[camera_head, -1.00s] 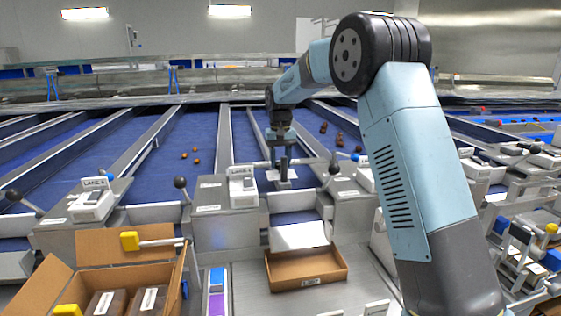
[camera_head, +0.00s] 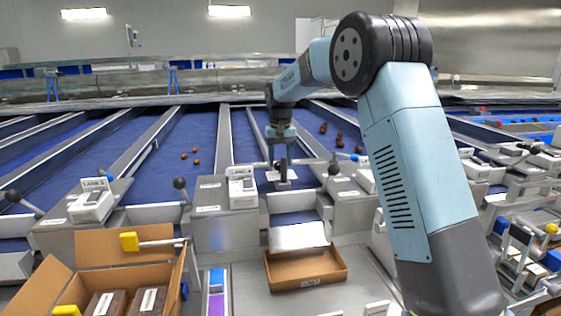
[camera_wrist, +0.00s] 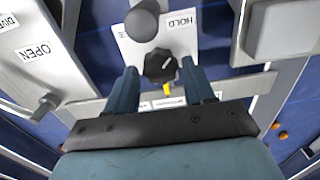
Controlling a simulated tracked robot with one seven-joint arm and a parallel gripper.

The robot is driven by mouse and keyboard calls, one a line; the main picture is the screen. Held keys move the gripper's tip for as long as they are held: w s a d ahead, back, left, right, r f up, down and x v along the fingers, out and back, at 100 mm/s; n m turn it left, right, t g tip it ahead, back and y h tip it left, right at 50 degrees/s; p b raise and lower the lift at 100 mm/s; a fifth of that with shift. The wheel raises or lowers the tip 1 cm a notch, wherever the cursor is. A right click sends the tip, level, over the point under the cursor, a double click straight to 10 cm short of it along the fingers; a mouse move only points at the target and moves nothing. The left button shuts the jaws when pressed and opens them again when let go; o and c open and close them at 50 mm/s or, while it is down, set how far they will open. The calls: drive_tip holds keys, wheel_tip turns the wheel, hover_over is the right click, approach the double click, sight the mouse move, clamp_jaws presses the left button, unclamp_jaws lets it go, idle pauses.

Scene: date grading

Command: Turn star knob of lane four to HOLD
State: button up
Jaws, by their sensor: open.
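The black star knob (camera_wrist: 160,68) sits on a white plate in the wrist view. A short white line on it slants to the upper right, on the side of the printed word HOLD (camera_wrist: 181,20). My gripper (camera_wrist: 163,78) is open, with one blue-grey finger at each side of the knob; I cannot tell whether either touches it. In the head view my gripper (camera_head: 283,172) is low over the white plate (camera_head: 273,176) behind the grey lane boxes. The knob is not clear there, and no lane number is readable at it.
A grey rounded post or lever end (camera_wrist: 141,22) stands just above the knob in the wrist view. A ball-ended lever (camera_head: 334,168) is right of my gripper. An open carton (camera_head: 306,270) lies in front. Metal rails border the blue lanes.

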wheel_tip(320, 180, up, 13)
idle(0.4)
